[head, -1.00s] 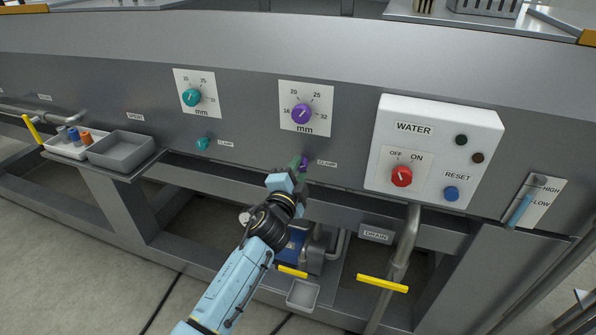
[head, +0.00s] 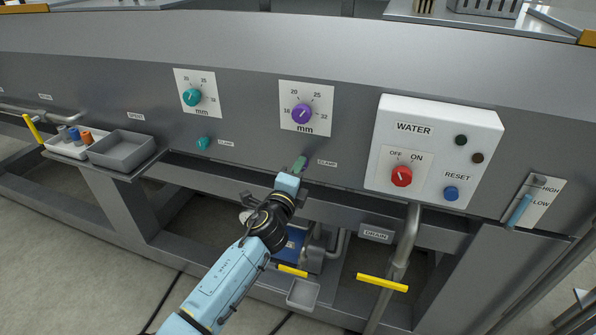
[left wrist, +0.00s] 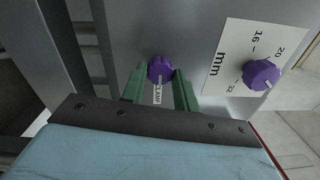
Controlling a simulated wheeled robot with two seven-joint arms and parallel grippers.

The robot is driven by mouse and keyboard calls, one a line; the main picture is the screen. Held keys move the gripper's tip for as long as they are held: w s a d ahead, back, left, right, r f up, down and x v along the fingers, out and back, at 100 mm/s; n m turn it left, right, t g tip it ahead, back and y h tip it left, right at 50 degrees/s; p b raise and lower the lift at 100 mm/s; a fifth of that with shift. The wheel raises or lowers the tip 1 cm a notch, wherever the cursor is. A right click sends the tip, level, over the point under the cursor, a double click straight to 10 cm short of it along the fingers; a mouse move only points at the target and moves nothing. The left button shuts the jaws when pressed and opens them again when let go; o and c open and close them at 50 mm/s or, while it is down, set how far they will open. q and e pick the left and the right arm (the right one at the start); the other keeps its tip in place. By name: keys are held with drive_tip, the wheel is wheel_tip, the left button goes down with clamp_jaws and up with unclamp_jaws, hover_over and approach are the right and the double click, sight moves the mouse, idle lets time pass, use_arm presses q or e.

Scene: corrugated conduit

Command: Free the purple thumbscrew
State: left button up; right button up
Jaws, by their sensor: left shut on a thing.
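The purple thumbscrew (left wrist: 161,69) sticks out of the grey panel beside a CLAMP label, below the purple mm dial. In the left wrist view it sits between the two green fingertips. My left gripper (left wrist: 160,82) is shut on it, one finger on each side. In the head view my left gripper (head: 299,166) is at the panel just left of the CLAMP label (head: 327,162), and its fingers hide the thumbscrew. The purple mm dial (head: 302,113) is above, and it also shows in the left wrist view (left wrist: 262,75). My right gripper is not in view.
A teal dial (head: 192,97) and teal thumbscrew (head: 203,143) are to the left. The white WATER box (head: 437,112) with a red knob (head: 401,176) is to the right. A yellow-handled drain pipe (head: 382,284) stands below. A grey tray (head: 122,148) is at far left.

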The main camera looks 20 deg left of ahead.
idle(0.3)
use_arm(q)
drive_tip(key=o, duration=1)
drive_tip(key=shift+s, duration=0.15)
drive_tip(key=s, duration=1.3)
drive_tip(key=shift+s+a+f+p, duration=0.1)
drive_tip(key=shift+a+f+p, duration=0.15)
drive_tip(key=shift+p, duration=0.05)
